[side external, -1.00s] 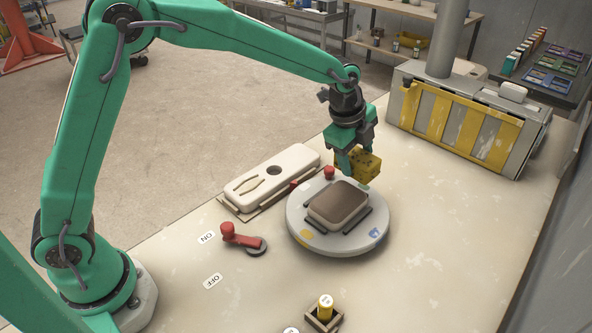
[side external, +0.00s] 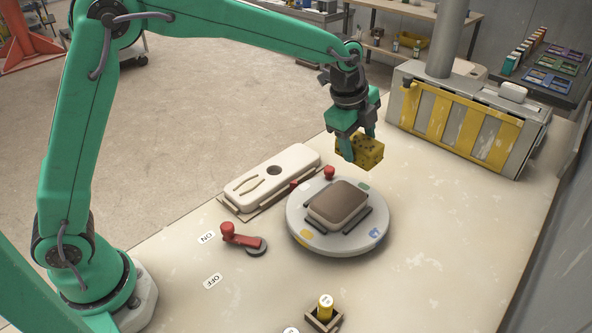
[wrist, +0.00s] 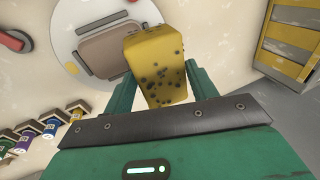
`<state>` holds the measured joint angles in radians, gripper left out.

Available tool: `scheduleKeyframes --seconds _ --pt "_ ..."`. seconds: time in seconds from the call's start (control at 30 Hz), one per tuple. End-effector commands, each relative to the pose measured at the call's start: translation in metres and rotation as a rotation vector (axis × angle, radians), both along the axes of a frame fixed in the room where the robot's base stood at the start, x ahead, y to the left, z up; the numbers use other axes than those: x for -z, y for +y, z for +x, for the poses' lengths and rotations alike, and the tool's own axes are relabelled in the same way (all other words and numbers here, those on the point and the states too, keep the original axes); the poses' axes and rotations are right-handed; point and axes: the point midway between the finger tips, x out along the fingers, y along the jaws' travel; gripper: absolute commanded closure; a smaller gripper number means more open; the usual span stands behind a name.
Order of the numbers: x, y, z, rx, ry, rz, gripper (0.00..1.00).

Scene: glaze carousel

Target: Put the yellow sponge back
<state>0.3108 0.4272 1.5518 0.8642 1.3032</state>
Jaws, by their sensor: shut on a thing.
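My gripper (side external: 357,146) is shut on the yellow sponge (side external: 367,153), a block with dark holes. It holds the sponge in the air above and behind the round grey carousel (side external: 300,221). In the wrist view the sponge (wrist: 158,60) sits between the two green fingers and hides part of the carousel (wrist: 64,17). A brown-topped block (side external: 338,202) rests between dark rails on the carousel. A cream tray (side external: 292,163) with a round hollow and a narrow slot lies to the left of the carousel.
Several jars (wrist: 50,128) line up in the wrist view. A grey box with yellow stripes (side external: 455,120) stands at the back right. The right tabletop is clear.

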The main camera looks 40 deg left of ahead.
Motion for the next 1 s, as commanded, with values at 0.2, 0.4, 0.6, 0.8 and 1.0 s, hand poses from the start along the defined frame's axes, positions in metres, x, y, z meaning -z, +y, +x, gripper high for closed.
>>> scheduleKeyframes --seconds 0.2,0.4,0.6,0.8,1.0 --pt "0.002 -0.003 0.003 -0.004 0.002 -0.001 0.64" --pt "0.009 -0.013 0.015 -0.024 0.012 -0.008 0.64" --pt "0.023 -0.031 0.035 -0.061 0.029 -0.019 0.64" --pt "0.040 -0.051 0.053 -0.101 0.046 -0.030 0.64" --pt "0.051 -0.063 0.063 -0.126 0.057 -0.038 0.64"
